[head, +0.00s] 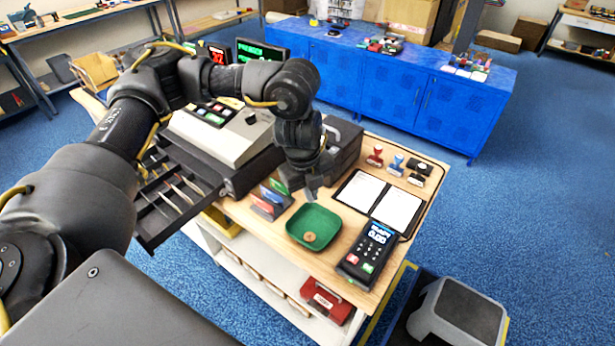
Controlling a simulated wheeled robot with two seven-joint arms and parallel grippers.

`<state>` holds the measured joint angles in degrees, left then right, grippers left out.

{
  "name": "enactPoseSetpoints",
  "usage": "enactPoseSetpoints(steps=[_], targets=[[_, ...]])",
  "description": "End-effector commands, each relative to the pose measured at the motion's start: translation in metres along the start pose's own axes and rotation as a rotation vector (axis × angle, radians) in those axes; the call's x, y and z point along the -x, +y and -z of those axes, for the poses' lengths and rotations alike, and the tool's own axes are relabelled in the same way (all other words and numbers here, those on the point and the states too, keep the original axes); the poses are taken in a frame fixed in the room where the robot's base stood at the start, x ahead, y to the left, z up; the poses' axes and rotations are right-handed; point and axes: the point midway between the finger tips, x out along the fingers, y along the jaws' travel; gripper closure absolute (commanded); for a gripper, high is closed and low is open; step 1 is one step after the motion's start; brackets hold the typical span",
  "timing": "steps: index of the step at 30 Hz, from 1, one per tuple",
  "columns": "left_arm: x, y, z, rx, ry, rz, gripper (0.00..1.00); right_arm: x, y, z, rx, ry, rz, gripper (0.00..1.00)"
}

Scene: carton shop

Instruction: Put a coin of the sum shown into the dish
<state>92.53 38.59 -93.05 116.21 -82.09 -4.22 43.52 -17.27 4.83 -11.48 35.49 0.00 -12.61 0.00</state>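A green dish (301,222) sits on the wooden counter, and one brown coin (310,237) lies in it. The till (222,137) stands to the left with its dark cash drawer (161,233) pulled open, showing long compartments; their contents are too small to tell. Behind the till, a dark display (262,52) shows green text, and a smaller one (217,53) shows red digits, perhaps 32. My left gripper (311,192) points down just behind the dish, above the counter. Its fingertips are small and dark, so I cannot tell their opening. My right gripper is out of view.
A card terminal (368,252), an open book (381,201) and several stamps (396,164) lie right of the dish. Coloured cards (270,202) stand to its left. A blue cabinet (394,95) is behind; a grey-topped stool (461,309) stands front right.

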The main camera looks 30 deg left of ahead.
Motion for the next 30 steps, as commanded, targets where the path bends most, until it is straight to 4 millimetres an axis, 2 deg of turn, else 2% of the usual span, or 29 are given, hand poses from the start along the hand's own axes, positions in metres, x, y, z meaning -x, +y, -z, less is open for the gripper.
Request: enactPoseSetpoints(steps=[1, 9, 17, 23, 30], targets=[[0.005, -0.001, -0.003, -0.056, 0.01, -0.002, 1.0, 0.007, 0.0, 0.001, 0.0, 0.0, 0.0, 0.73], [0.008, -0.001, -0.014, -0.294, 0.04, -0.001, 1.0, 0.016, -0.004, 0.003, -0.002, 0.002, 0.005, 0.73], [0.007, -0.001, -0.016, -0.331, 0.044, -0.001, 1.0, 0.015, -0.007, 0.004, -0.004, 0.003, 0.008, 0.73], [-0.003, 0.001, -0.016, -0.33, 0.044, -0.001, 1.0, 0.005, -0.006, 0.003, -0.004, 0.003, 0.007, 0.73], [-0.03, 0.004, -0.016, -0.329, 0.044, -0.001, 1.0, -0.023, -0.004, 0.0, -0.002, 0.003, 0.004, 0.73]])
